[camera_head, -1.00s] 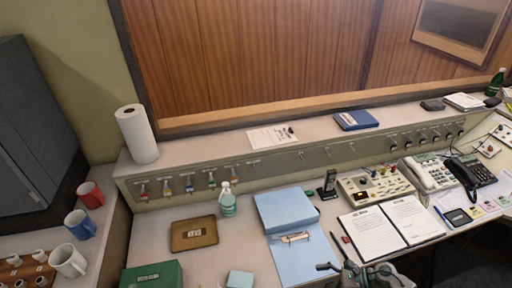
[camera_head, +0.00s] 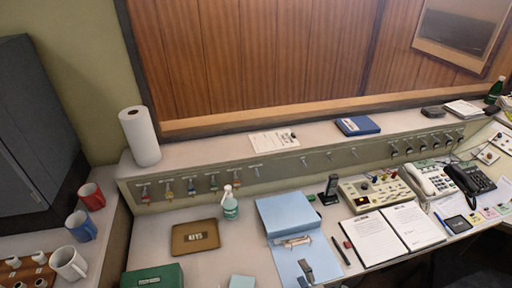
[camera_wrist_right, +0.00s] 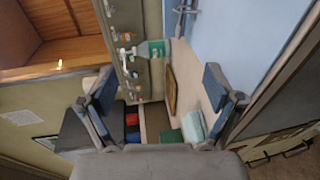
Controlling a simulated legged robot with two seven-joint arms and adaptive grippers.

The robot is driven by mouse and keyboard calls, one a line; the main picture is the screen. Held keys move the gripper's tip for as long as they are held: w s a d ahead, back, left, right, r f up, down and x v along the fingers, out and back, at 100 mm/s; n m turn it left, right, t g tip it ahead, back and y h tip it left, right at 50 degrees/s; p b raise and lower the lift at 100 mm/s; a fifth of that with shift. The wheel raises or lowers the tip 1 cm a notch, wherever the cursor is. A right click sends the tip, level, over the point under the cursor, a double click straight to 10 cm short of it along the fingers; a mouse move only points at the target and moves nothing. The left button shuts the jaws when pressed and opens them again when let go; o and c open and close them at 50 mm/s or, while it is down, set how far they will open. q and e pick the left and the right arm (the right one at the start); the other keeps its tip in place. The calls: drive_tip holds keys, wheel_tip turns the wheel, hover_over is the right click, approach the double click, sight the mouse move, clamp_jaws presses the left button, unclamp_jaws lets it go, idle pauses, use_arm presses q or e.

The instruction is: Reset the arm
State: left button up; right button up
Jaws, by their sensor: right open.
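Beyond the fingers, that tilted view shows a teal-capped bottle (camera_wrist_right: 152,48), a green box (camera_wrist_right: 171,136) and a pale teal block (camera_wrist_right: 194,127). My left gripper is not in view.
The desk holds a brown key tray (camera_head: 195,237), a spray bottle (camera_head: 230,208), a green box (camera_head: 153,277), open papers (camera_head: 378,238), a button console (camera_head: 376,192) and telephones (camera_head: 432,181). Mugs (camera_head: 81,226) stand at the left. Desk between tray and folder is clear.

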drive_tip(key=s+d+f+m+g+h, duration=0.2)
drive_tip(key=s+f+m+g, duration=0.2)
drive_tip(key=s+m, duration=0.35)
drive_tip(key=s+d+f+m+g+h, duration=0.1)
drive_tip(key=s+d+f+m+g, duration=0.2)
drive_tip(key=s+m, duration=0.45)
drive_tip(key=s+f+m+g+h, duration=0.2)
drive_tip(key=s+f+m+g, duration=0.25)
drive_tip(key=s, duration=0.55)
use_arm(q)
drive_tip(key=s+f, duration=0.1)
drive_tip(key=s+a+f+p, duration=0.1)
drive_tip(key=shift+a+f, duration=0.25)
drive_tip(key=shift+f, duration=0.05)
use_arm(e)
drive_tip(key=s+f+g, duration=0.1)
drive_tip(key=s+f, duration=0.1)
drive_tip(key=f, duration=1.1)
drive_tip(key=s+f+g, duration=0.1)
drive_tip(key=s+f, duration=0.2)
drive_tip(key=f, duration=1.1)
drive_tip(key=shift+f, duration=0.2)
